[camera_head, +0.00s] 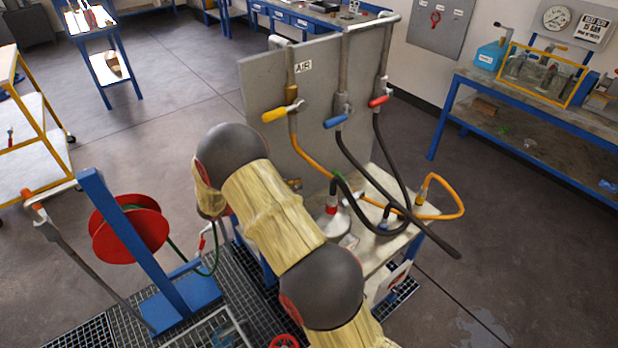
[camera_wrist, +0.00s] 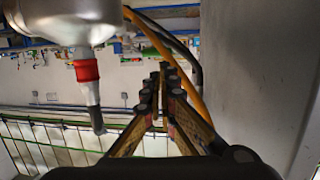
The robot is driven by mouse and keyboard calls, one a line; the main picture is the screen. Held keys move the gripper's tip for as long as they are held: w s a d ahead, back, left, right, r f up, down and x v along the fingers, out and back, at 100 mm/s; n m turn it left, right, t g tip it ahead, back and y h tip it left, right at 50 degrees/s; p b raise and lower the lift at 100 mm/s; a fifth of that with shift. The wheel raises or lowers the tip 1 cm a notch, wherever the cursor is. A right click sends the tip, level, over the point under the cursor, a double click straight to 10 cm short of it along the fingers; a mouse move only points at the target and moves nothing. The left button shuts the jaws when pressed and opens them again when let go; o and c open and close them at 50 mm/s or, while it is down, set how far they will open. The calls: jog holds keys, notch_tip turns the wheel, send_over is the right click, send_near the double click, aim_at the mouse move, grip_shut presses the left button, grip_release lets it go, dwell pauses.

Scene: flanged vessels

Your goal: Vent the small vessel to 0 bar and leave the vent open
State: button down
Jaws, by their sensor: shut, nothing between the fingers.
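In the head view a pale conical vessel (camera_head: 333,226) with a red collar stands on the bench behind my arm, with a black hose at its top. I cannot tell for sure whether it is the small vessel. In the wrist view a pale metal body (camera_wrist: 72,22) with a red collar (camera_wrist: 87,71) and a grey stem is at the upper left. My gripper (camera_wrist: 168,70) is shut and empty, to the right of that stem and apart from it in the picture. My arm hides the gripper in the head view. No vent or pressure reading is clear.
A grey panel marked AIR (camera_head: 303,67) carries yellow (camera_head: 278,114), blue (camera_head: 335,121) and red (camera_head: 378,100) valve handles. Black and orange hoses (camera_head: 311,157) loop over the bench. A red hose reel (camera_head: 130,228) stands at left. A gauge (camera_head: 556,17) is at far right.

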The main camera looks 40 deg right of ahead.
aim_at(336, 176)
jog(key=b+x, duration=0.2)
jog(key=x, duration=1.1)
jog(key=shift+s+d, duration=0.1)
jog(key=shift+d, duration=0.1)
jog(key=shift+d+m+g, duration=0.2)
jog(key=shift+m+g, duration=0.1)
jog(key=shift+g, duration=0.3)
